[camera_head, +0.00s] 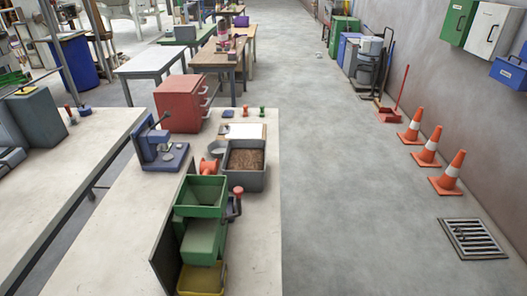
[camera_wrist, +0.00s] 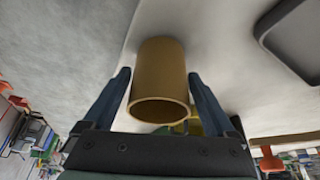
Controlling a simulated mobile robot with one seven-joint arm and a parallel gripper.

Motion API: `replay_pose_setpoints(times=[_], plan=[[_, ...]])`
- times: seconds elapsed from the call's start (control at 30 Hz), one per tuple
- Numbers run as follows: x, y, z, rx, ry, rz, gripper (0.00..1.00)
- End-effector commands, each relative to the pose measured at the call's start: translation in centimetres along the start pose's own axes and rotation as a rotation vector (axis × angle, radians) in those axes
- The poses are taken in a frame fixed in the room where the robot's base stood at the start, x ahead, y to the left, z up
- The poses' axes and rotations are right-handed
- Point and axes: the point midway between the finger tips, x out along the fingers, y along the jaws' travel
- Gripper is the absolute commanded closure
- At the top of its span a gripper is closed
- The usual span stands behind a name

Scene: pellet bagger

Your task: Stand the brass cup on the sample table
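The brass cup (camera_wrist: 160,75) is in the middle of the wrist view, a plain hollow cylinder with its round mouth towards the camera. My gripper (camera_wrist: 159,72) has one blue-grey finger on each side of it, with a narrow gap showing on both sides, so the fingers look open around it. A pale surface lies behind the cup; I cannot tell whether the cup touches it. Neither my gripper nor the cup shows in the head view. Several tables show there, including a pale one (camera_head: 150,62) at the back; I cannot tell which is the sample table.
The near bench (camera_head: 255,240) carries a green and yellow machine (camera_head: 203,200), a grey bin of brown pellets (camera_head: 246,160), a blue press (camera_head: 163,152) and a red drawer cabinet (camera_head: 180,105). Traffic cones (camera_head: 428,148) stand by the right wall. The aisle floor (camera_head: 330,160) is clear.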

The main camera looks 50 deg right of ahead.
Motion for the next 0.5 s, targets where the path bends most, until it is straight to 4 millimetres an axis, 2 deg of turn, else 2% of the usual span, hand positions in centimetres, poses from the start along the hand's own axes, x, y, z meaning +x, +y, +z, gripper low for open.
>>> replay_pose_setpoints(times=[0.27,0.5], plan=[[-0.1,0.0,0.0,0.000,0.000,0.000,0.00],[-1.9,0.0,-0.1,-0.001,0.001,0.001,0.00]])
